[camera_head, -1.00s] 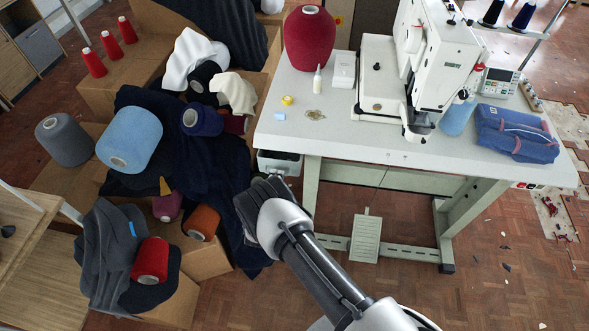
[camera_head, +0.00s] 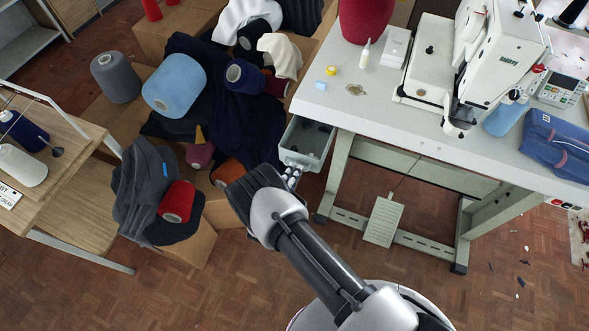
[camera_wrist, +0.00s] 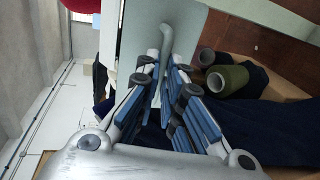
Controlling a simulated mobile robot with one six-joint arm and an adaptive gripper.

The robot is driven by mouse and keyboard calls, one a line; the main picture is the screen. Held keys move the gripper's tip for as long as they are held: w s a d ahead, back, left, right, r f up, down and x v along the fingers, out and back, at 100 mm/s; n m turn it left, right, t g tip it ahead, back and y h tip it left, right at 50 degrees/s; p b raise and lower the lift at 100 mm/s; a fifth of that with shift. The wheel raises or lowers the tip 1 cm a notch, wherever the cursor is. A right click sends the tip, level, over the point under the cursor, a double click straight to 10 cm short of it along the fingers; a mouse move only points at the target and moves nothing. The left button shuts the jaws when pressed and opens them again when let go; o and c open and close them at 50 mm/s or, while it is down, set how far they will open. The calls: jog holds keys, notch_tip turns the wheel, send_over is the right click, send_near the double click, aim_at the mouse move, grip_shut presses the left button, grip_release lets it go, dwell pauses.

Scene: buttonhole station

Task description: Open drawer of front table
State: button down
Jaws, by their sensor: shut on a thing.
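The front table (camera_head: 430,135) is a white-topped sewing table with a machine on it. Its grey-green drawer (camera_head: 321,165) hangs under the left end of the top and is pulled out, with a few small dark things inside. My gripper (camera_head: 291,177) is at the drawer's front, partly hidden by my wrist. In the wrist view my gripper (camera_wrist: 163,70) has its blue-padded fingers closed around the bar handle (camera_wrist: 166,38) on the drawer front (camera_wrist: 195,28).
Cardboard boxes with dark cloth and yarn cones (camera_head: 173,84) crowd the left side of the drawer. A wooden table (camera_head: 75,170) stands further left. A foot pedal (camera_head: 384,221) lies under the table.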

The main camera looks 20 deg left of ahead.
jog(key=c, duration=1.7)
grip_release()
jog(key=v, duration=1.2)
jog(key=shift+d+r, duration=0.1)
